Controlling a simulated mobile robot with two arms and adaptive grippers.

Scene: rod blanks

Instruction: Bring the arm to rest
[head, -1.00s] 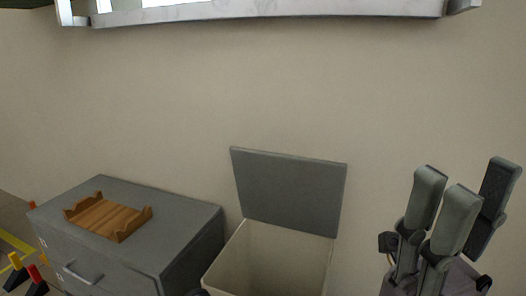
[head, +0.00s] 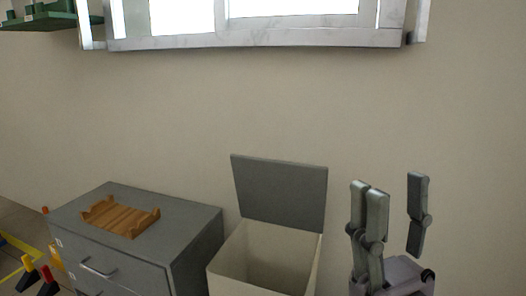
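My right gripper (head: 389,192) stands at the lower right of the head view with its grey fingers pointing up. Its fingers are spread apart, with bare wall showing between them and nothing held. It is to the right of the open bin and touches nothing that I can see. My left gripper is not in the head view.
A bin (head: 264,262) with its grey lid (head: 280,192) raised stands in the middle; its visible inside looks empty. Left of it is a grey drawer cabinet (head: 190,222) with a wooden tray (head: 120,217) on top. A window (head: 250,38) is above. A green shelf (head: 45,20) hangs at upper left.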

